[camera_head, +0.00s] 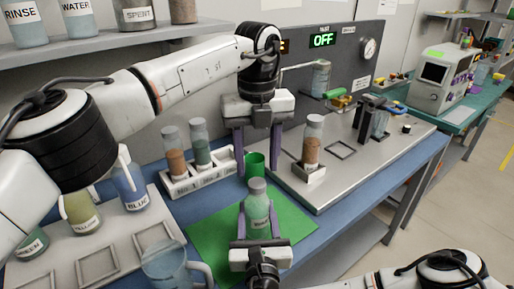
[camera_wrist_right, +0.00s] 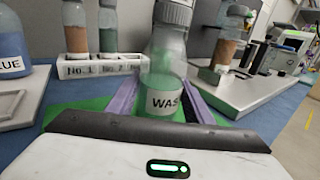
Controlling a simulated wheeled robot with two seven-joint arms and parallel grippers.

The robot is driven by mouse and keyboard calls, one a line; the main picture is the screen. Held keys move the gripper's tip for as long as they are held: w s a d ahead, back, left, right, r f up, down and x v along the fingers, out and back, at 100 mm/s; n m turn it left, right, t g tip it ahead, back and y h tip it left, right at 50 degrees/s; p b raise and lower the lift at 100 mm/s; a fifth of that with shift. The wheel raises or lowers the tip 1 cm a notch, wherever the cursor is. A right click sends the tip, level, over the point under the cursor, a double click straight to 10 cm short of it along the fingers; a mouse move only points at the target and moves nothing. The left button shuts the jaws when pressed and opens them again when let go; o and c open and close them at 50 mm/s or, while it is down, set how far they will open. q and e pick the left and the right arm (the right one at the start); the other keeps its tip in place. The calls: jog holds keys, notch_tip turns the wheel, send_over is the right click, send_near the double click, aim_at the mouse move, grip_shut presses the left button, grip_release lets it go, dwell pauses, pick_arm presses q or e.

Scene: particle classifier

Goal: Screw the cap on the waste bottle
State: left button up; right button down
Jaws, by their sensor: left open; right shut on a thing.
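The waste bottle (camera_head: 259,210) stands upright over the green mat, with green contents and a label partly hidden by my right gripper. A grey ribbed cap (camera_wrist_right: 174,12) sits on its neck in the right wrist view; I cannot tell how tight it is. My right gripper (camera_head: 257,222) is shut around the bottle's body, with purple fingers on both sides, also in the right wrist view (camera_wrist_right: 163,100). My left gripper (camera_head: 258,168) is open and empty, pointing down above and behind the bottle, its fingers apart from the cap.
A green cup (camera_head: 254,160) stands just behind the bottle. A white rack (camera_head: 197,180) with two vials is behind left. A metal plate (camera_head: 345,160) with a vial stand is to the right. A clear jug (camera_head: 165,262) is at front left. The green mat (camera_head: 215,225) has free room.

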aim_at(257, 183)
pick_arm(q)
jog(key=shift+f, duration=2.35)
jog(key=c, duration=1.1)
jog(key=m, duration=0.6)
jog(key=shift+c, duration=0.2)
jog(key=m, duration=0.5)
jog(key=shift+m, duration=0.3)
jog(key=o, duration=1.2)
jog(key=shift+o, duration=0.2)
